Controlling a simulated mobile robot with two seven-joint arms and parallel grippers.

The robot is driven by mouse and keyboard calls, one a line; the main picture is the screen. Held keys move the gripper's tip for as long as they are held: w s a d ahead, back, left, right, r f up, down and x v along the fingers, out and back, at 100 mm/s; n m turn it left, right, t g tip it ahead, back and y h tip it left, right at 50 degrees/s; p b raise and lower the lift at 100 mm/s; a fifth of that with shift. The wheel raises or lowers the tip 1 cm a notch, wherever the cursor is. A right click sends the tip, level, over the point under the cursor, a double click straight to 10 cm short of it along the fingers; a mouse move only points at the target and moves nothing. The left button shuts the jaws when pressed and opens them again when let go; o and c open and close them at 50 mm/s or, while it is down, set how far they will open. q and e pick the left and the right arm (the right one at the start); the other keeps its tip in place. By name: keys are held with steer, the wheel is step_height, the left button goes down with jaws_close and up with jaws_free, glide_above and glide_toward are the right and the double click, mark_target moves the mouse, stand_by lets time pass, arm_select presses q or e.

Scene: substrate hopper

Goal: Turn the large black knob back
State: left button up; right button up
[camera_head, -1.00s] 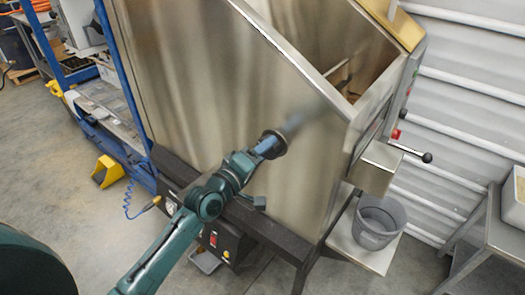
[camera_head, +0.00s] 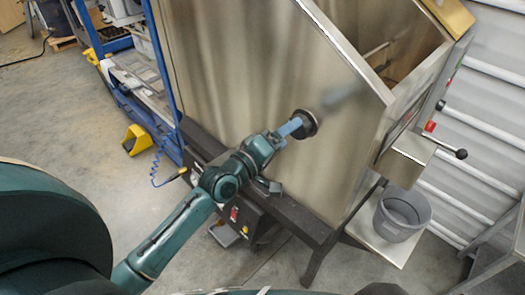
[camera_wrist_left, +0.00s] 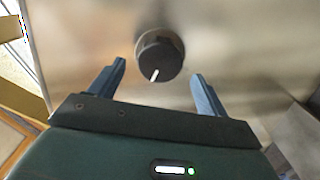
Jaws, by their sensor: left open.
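The large black knob (camera_head: 305,123) sits on the slanted steel front of the hopper (camera_head: 235,75). In the left wrist view the knob (camera_wrist_left: 160,57) is round and dark, with a white pointer line toward the lower edge, slightly left. My left gripper (camera_head: 293,128) is at the knob in the head view and partly covers its left side. In the left wrist view my left gripper (camera_wrist_left: 160,82) is open, with one blue finger on each side below the knob. The fingers look apart from the knob. My right gripper is not in view.
A black beam (camera_head: 290,215) with a control box (camera_head: 232,215) runs along the hopper's lower edge. A grey bucket (camera_head: 402,215) stands on a shelf at the right. A lever with a black ball (camera_head: 461,154) sticks out at the hopper's right side. A blue frame (camera_head: 120,90) stands at the left.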

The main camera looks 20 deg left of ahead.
arm_select(q)
steer(key=b+v, duration=0.1)
steer(key=v, duration=0.9)
steer(key=shift+s, duration=0.15)
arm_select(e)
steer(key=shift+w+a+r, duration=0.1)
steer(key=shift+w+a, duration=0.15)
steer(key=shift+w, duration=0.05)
